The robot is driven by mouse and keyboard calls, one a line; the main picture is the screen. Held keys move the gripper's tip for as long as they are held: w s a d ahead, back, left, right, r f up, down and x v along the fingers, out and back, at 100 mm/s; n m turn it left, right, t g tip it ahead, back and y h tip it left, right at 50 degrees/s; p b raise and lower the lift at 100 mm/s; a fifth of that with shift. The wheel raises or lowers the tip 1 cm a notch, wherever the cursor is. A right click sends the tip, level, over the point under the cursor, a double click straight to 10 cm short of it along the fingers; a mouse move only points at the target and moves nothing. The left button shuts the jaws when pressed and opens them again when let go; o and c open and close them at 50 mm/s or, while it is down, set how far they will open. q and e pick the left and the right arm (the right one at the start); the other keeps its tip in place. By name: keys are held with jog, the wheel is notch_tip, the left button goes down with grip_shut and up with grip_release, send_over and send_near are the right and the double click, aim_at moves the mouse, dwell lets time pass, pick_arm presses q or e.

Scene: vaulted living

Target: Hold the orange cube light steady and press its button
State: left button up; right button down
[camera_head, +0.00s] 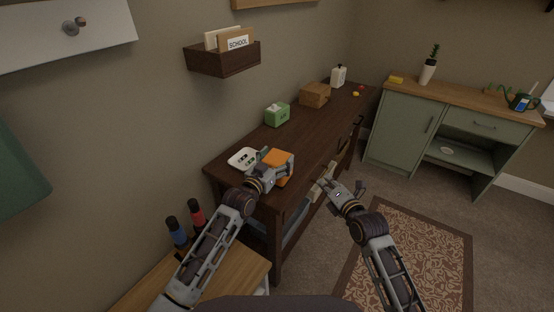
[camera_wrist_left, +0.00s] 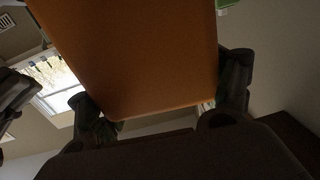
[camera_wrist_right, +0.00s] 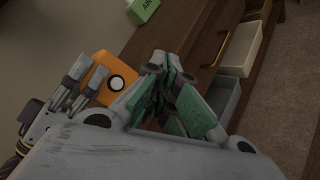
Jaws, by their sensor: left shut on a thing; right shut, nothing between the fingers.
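The orange cube light (camera_head: 279,158) is at the near end of the dark desk (camera_head: 300,134). I cannot tell whether it touches the desk top. My left gripper (camera_head: 272,174) is shut on it, with a finger on each side in the left wrist view, where the cube (camera_wrist_left: 135,55) fills the upper middle. In the right wrist view, the cube's face (camera_wrist_right: 98,68) shows a round white button with a black ring (camera_wrist_right: 115,83). My right gripper (camera_head: 343,187) is shut and empty, to the right of the cube and apart from it, beyond the desk's front edge.
A white tray (camera_head: 240,158) lies just left of the cube. A green tissue box (camera_head: 277,114) and a brown box (camera_head: 314,95) stand farther back on the desk. Open drawers (camera_wrist_right: 242,48) jut out below the desk top near my right gripper.

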jog(key=shift+a, duration=0.1)
jog(key=w+a, duration=0.4)
jog(key=a, duration=0.3)
jog(key=shift+a, duration=0.2)
dwell(0.5)
jog(key=shift+w+a, duration=0.35)
jog(key=shift+a, duration=0.2)
dwell(2.1)
jog(key=shift+s+d, duration=0.1)
jog(key=shift+d, duration=0.05)
jog(key=shift+s+d, duration=0.2)
jog(key=shift+d, duration=0.2)
dwell(0.5)
jog(key=s+d, duration=0.2)
jog(key=d, duration=0.1)
jog(key=s+d, duration=0.1)
jog(key=d, duration=0.1)
jog(key=shift+d, duration=0.1)
dwell(0.6)
jog(key=shift+w, duration=0.1)
